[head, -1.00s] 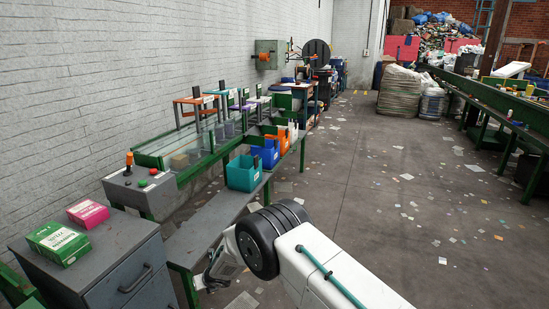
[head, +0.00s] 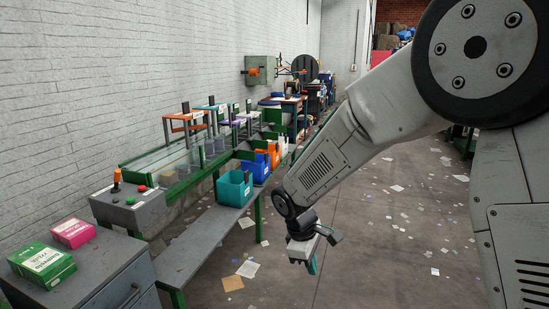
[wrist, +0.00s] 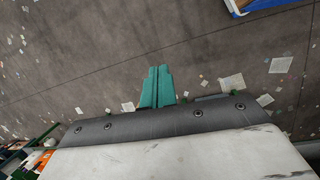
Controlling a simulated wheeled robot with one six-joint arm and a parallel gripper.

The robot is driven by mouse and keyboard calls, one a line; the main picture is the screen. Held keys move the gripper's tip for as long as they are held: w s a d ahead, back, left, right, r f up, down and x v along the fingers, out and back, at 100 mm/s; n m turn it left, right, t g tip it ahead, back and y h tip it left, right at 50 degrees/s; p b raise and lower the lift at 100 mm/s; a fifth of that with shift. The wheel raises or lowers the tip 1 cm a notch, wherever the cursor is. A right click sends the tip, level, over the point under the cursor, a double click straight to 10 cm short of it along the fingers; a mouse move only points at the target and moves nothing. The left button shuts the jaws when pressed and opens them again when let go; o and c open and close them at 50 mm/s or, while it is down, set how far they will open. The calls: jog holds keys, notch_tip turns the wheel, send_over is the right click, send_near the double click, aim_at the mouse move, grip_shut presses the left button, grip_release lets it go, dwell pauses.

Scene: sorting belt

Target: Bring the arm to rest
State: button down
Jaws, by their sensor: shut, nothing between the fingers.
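My gripper (head: 312,265) hangs at the end of my arm in the head view, pointing down over the floor to the right of the grey bench. In the wrist view its two teal fingers (wrist: 157,87) lie side by side, shut, with nothing between them.
A control box (head: 128,208) and a drawer cabinet (head: 95,262) with green and pink boxes stand at left. The floor (head: 385,265) around my gripper is clear apart from paper scraps.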

jog(key=s+d+r+m+y, duration=0.1)
jog(key=s+d+r+m, duration=0.3)
jog(key=s, duration=0.5)
jog(key=s+d+r+m+y, duration=0.1)
jog(key=s+d+r+m, duration=0.3)
jog(key=s+d+r, duration=0.3)
jog(key=s+d+r+m+t, duration=0.1)
jog(key=s+d+r+m, duration=0.3)
jog(key=s, duration=0.8)
notch_tip(320, 180, up, 3)
jog(key=shift+s+d+r+m+y, duration=0.2)
jog(key=shift+s+d+m+y, duration=0.15)
jog(key=shift+d, duration=0.8)
jog(key=shift+a, duration=0.15)
